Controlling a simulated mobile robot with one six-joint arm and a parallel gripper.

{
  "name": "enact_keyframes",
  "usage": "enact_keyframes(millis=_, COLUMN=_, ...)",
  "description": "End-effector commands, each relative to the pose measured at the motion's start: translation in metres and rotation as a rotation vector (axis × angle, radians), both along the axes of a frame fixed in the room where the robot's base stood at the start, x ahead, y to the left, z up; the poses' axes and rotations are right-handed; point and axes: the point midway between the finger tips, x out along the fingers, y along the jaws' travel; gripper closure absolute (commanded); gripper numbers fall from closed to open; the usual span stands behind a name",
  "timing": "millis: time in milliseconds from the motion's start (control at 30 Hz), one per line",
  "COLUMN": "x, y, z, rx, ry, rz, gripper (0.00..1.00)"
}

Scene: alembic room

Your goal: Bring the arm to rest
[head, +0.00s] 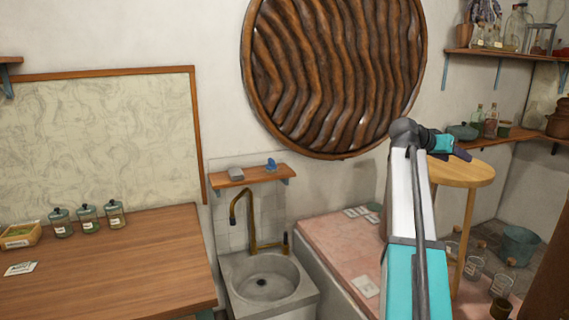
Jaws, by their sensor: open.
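My arm rises at the right of the head view, with a white and teal link and a dark joint at its top. Past that joint my gripper (461,155) points to the right, in front of the far edge of a round wooden table (470,175). It is small in the picture, with a teal body and dark fingers. The jaws are open and I see nothing between them.
A stone sink (268,284) with a brass tap stands left of my arm. A wooden table (110,262) with several jars is at the left. A pink-topped counter (332,248) lies behind my arm. Shelves (505,52) with bottles hang at the right.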

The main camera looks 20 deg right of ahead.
Motion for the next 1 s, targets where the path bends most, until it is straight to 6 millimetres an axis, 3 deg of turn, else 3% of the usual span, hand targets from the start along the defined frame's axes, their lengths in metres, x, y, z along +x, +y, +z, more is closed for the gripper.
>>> enact_keyframes(millis=33, x=0.011, y=0.012, z=-0.023, rx=0.027, ry=0.018, rz=0.029, gripper=0.51)
enact_keyframes(millis=100, x=0.025, y=0.027, z=-0.052, rx=0.062, ry=0.042, rz=0.069, gripper=0.51)
enact_keyframes(millis=500, x=0.088, y=0.133, z=-0.21, rx=0.261, ry=0.182, rz=0.297, gripper=0.51)
enact_keyframes(millis=767, x=0.106, y=0.217, z=-0.308, rx=0.39, ry=0.281, rz=0.447, gripper=0.51)
enact_keyframes(millis=1000, x=0.104, y=0.3, z=-0.394, rx=0.511, ry=0.377, rz=0.584, gripper=0.51)
